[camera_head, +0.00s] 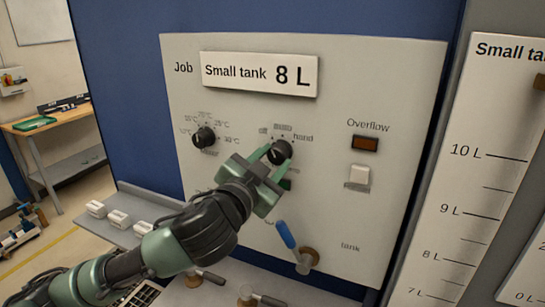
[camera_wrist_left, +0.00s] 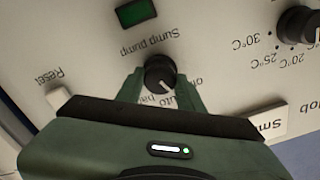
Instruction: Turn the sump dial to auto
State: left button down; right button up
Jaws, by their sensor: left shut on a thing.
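The sump dial (camera_head: 280,152) is a round black knob on the grey panel, with "off", "auto" and "hand" printed around its upper side. In the left wrist view the dial (camera_wrist_left: 160,73) appears upside down below the "Sump pump" label. My left gripper (camera_head: 275,154) is shut on the dial, with one green finger on each side of it. The dial's pale mark points toward the printed positions in the wrist view; I cannot tell exactly which one, as the gripper partly hides the labels. My right gripper is not in view.
A temperature dial (camera_head: 203,138) sits to the left on the panel. An amber Overflow lamp (camera_head: 365,144) and a white reset button (camera_head: 358,177) are to the right. A blue-handled valve (camera_head: 286,235) sticks out below. A green lamp (camera_wrist_left: 136,12) shows near the dial.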

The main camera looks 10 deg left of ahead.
pick_arm(q)
jog(key=m+p, duration=0.2)
jog(key=m, duration=0.2)
jog(key=shift+m, duration=0.4)
dwell(0.4)
jog(key=c, duration=0.9)
grip_release()
jog(key=shift+s+f, duration=0.1)
jog(key=shift+s, duration=0.3)
jog(key=s+a+b, duration=0.1)
jog(key=s+b, duration=0.1)
jog(key=s, duration=0.4)
jog(key=shift+s+a+b, duration=0.25)
jog(key=shift+s+b, duration=0.05)
jog(key=shift+s, duration=0.1)
